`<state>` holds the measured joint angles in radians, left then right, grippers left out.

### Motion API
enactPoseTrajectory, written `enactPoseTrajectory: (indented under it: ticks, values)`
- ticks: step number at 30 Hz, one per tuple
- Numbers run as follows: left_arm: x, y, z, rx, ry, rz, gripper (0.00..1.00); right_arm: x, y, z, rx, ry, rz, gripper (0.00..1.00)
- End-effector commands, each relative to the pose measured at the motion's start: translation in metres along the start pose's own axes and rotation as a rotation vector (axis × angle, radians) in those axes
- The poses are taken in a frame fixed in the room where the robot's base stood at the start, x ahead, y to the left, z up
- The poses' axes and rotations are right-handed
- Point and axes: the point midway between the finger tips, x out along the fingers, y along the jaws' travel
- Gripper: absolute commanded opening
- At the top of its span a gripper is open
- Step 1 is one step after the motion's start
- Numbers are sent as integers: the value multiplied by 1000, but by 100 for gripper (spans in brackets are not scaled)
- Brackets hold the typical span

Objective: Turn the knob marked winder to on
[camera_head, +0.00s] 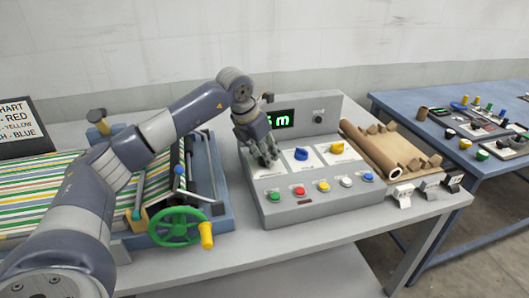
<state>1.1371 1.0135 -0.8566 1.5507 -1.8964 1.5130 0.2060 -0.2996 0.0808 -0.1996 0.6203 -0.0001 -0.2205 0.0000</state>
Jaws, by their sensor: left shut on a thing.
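The grey control box (310,208) stands on the table with a row of white plates on its sloped top. My left gripper (267,160) reaches down onto the leftmost plate and is shut on the knob there, which its fingers almost wholly hide. A blue knob (301,154) sits on the middle plate and a yellow knob (337,147) on the right plate. The labels are too small to read, so I cannot tell which is marked winder. My right gripper is not in view.
Coloured push buttons (323,186) line the box front. A green display (280,119), partly covered by my wrist, and a black dial (318,116) are behind. A green handwheel (178,227) stands left. A brown roll (370,151) and white clips (401,194) lie right.

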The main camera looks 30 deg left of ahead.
Motion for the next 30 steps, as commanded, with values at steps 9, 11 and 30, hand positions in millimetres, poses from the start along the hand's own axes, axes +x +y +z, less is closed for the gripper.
enactPoseTrajectory:
  ticks: [9,11,30]
  values:
    - [-1,0,1,0,-3,2,50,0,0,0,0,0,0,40]
    - [-1,0,1,0,-2,1,50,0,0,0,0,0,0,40]
    - [-72,0,1,0,-5,2,50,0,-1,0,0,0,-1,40]
